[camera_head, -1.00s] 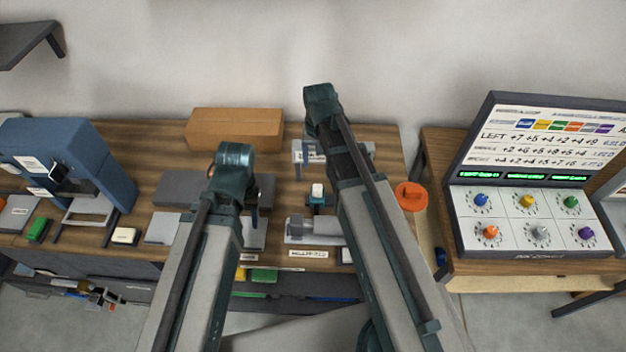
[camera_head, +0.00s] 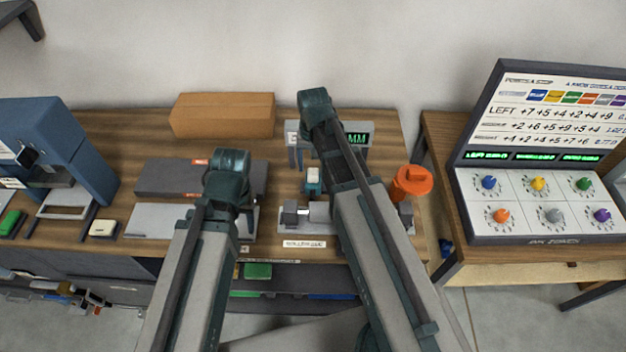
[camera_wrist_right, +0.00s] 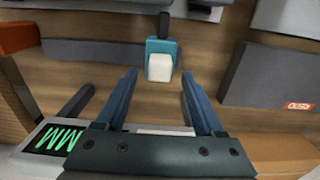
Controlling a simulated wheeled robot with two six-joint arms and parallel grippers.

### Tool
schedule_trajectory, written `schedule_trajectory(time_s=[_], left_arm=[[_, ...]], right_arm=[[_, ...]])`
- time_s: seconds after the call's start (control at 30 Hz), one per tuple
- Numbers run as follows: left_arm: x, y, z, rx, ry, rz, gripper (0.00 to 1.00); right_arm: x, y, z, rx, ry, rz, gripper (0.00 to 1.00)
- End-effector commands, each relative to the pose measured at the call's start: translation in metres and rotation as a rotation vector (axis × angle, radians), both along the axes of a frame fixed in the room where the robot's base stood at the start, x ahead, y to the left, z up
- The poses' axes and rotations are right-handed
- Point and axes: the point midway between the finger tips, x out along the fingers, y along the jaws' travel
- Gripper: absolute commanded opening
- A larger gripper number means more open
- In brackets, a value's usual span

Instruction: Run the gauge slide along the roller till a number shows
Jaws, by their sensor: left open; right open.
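The gauge slide (camera_head: 313,182), a teal block with a white top, sits behind the roller (camera_head: 319,212), a grey cylinder on a low stand partly hidden by my right arm. A display (camera_head: 357,139) stands behind, with green "MM" lit; my right arm covers its middle, so I cannot read any number. In the right wrist view the slide (camera_wrist_right: 160,62) lies beyond and between the open, empty fingers of my right gripper (camera_wrist_right: 159,76), apart from them. My left gripper (camera_head: 230,185) hangs left of the roller stand; its fingertips are mostly hidden.
An orange-lidded container (camera_head: 411,182) stands right of my right arm. A cardboard box (camera_head: 222,115) and a dark grey block (camera_head: 165,178) are at the left. A console with knobs (camera_head: 540,205) stands on the right table. A blue machine (camera_head: 50,145) is at far left.

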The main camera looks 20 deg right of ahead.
Motion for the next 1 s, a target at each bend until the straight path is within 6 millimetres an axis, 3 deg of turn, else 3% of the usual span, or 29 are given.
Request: schedule_trajectory(time_s=[0.03,0.2,0.6,1.0], left_arm=[[0.000,0.000,-0.015,0.000,0.000,0.000,0.50],[0.000,0.000,-0.033,0.000,0.000,0.001,0.50],[0.000,0.000,-0.036,0.000,0.000,0.001,0.50],[0.000,0.000,-0.037,0.000,0.000,0.001,0.50]], right_arm=[[0.000,0.000,-0.015,0.000,0.000,0.000,0.70],[0.000,0.000,-0.033,0.000,0.000,0.000,0.70],[0.000,0.000,-0.036,0.000,0.000,0.000,0.70],[0.000,0.000,-0.036,0.000,0.000,0.000,0.00]])
